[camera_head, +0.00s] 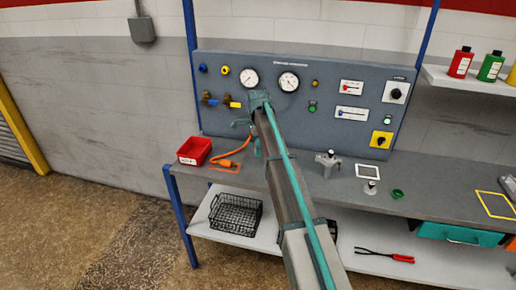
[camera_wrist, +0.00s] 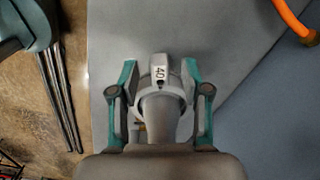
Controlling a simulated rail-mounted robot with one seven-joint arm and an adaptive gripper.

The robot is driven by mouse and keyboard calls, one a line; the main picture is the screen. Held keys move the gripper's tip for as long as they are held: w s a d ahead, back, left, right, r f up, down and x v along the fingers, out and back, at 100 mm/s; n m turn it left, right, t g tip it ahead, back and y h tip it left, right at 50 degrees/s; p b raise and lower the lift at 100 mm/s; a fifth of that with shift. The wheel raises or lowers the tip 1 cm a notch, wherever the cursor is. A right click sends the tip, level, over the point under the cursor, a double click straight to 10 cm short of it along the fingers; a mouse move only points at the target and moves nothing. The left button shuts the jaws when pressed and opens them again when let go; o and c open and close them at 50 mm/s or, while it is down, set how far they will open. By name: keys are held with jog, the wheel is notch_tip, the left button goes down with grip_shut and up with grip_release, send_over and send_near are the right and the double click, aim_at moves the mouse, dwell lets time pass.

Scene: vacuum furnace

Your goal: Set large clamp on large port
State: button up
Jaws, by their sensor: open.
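In the wrist view my gripper (camera_wrist: 160,72) is open, with one teal finger on each side of a pale grey metal fitting (camera_wrist: 160,106) that has a round neck and a top tab marked 40. Small gaps seem to show beside it; I cannot tell whether either finger touches. I cannot tell whether this fitting is the large clamp, the large port or both together. In the head view my arm hides this spot. A grey metal fitting (camera_head: 328,161) stands on the bench right of my arm, with a smaller one (camera_head: 370,188) further right.
The grey bench (camera_head: 343,190) carries a red bin (camera_head: 194,151), an orange hose (camera_head: 238,149) and a green ring (camera_head: 397,194). The hose also shows in the wrist view (camera_wrist: 293,17). A gauge panel (camera_head: 325,85) rises behind. A wire basket (camera_head: 235,214) sits on the lower shelf.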

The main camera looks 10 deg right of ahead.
jog(key=shift+r, duration=0.1)
notch_tip(320, 180, up, 12)
dwell(0.5)
